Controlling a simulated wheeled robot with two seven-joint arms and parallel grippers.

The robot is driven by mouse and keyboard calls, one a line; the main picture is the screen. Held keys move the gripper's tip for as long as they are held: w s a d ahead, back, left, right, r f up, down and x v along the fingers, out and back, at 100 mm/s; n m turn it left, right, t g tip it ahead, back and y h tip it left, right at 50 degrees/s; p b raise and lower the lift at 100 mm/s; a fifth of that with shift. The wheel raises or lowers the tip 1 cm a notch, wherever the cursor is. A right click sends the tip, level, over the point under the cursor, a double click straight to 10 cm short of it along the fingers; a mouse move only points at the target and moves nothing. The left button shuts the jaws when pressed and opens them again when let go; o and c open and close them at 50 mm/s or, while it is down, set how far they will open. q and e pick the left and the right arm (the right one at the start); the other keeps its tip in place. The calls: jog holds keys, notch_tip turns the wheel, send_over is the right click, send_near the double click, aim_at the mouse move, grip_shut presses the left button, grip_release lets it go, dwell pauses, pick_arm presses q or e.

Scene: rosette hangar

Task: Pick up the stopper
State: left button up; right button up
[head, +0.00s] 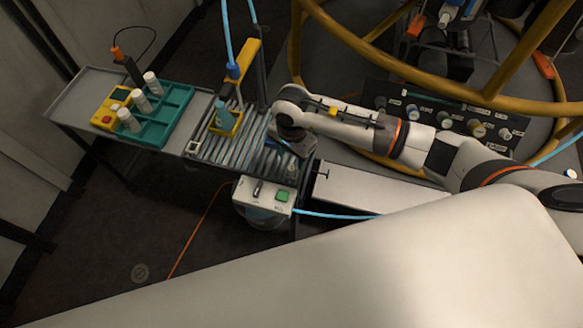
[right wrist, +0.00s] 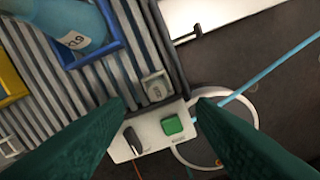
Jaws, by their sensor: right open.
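I cannot make out for certain which thing is the stopper. My right gripper (head: 293,148) hangs over the right end of the slatted bench top in the head view. In the right wrist view its two dark green fingers (right wrist: 157,102) are spread, with nothing held between them. A small grey square piece (right wrist: 156,86) with a label lies on the slats just beyond the fingertips. A light-blue bottle (right wrist: 72,28) with a white label sits in a blue tray (right wrist: 110,25) at upper left. My left gripper is not in view.
A control box (head: 263,195) with a green button hangs off the bench front. A teal rack (head: 160,120) with white-capped vials, a yellow box (head: 106,112) and a teal bottle (head: 223,115) in a yellow holder stand left. A yellow tubular frame (head: 420,95) rises behind my right arm.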

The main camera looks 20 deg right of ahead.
aim_at(292, 167)
jog(key=shift+w+f+p, duration=0.15)
jog(key=shift+f+p, duration=0.3)
jog(key=shift+f, duration=2.55)
jog(key=c, duration=0.9)
